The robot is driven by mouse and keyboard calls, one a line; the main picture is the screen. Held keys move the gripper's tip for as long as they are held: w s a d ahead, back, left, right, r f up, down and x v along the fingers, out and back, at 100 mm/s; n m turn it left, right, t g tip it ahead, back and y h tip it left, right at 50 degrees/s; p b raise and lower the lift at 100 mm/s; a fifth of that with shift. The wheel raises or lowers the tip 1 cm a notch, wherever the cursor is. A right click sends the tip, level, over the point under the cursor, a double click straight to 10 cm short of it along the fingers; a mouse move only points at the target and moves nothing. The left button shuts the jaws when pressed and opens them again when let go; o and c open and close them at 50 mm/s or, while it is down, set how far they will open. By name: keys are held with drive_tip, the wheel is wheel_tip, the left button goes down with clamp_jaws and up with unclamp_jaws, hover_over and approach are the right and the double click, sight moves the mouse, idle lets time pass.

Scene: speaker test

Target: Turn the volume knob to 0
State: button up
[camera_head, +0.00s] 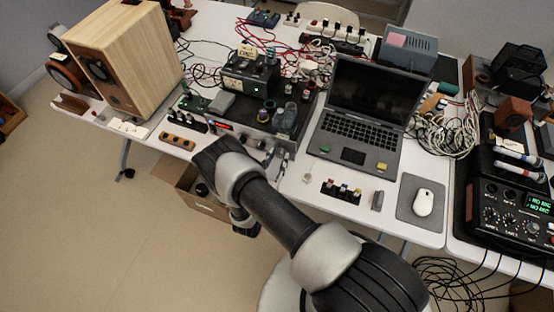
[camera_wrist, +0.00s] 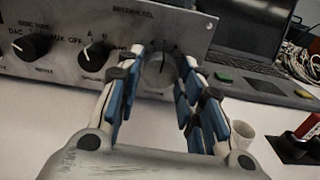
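The silver-fronted amplifier (camera_wrist: 65,20) fills the upper left of the wrist view. Two black knobs, one at the left (camera_wrist: 32,47) and one in the middle (camera_wrist: 93,57), sit on its panel. A larger grey round knob (camera_wrist: 158,71) sits to their right, with a ring of marks around it; I cannot read which is labelled volume. My gripper (camera_wrist: 163,58) is open, one finger on each side of the grey knob. A narrow gap seems to show at each side; I cannot tell whether either finger touches. In the head view the amplifier (camera_head: 222,126) is partly hidden by my arm.
A laptop (camera_head: 358,128) stands right of the amplifier. A small white cup (camera_wrist: 242,134) and a strip of coloured connectors (camera_head: 341,190) lie near the table's front. A wooden speaker (camera_head: 135,60) stands at the left, with a cardboard box (camera_head: 208,205) below the table edge.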

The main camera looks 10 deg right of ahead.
drive_tip(key=c, duration=0.6)
